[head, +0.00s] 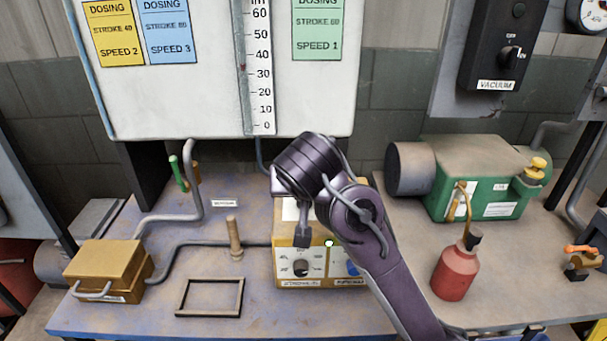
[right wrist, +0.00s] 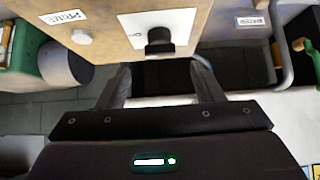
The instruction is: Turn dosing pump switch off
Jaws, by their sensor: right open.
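The dosing pump (head: 286,255) is a worn yellow-beige box on the bench. In the head view its front has a round dial (head: 301,268) on a white plate and a blue patch to the right. The right wrist view, upside down, shows a black knob-like switch (right wrist: 160,40) on a white plate marked 0. My right gripper (right wrist: 161,68) is open and empty, its two fingertips short of the knob and apart from it. In the head view my right arm covers part of the pump. My left gripper is out of view.
A red bottle (head: 455,272) and a green motor pump (head: 470,180) stand to the right. A brass box (head: 106,268) with piping, a wooden peg (head: 235,240) and an empty frame (head: 209,282) are on the left. A white board (head: 200,100) hangs behind.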

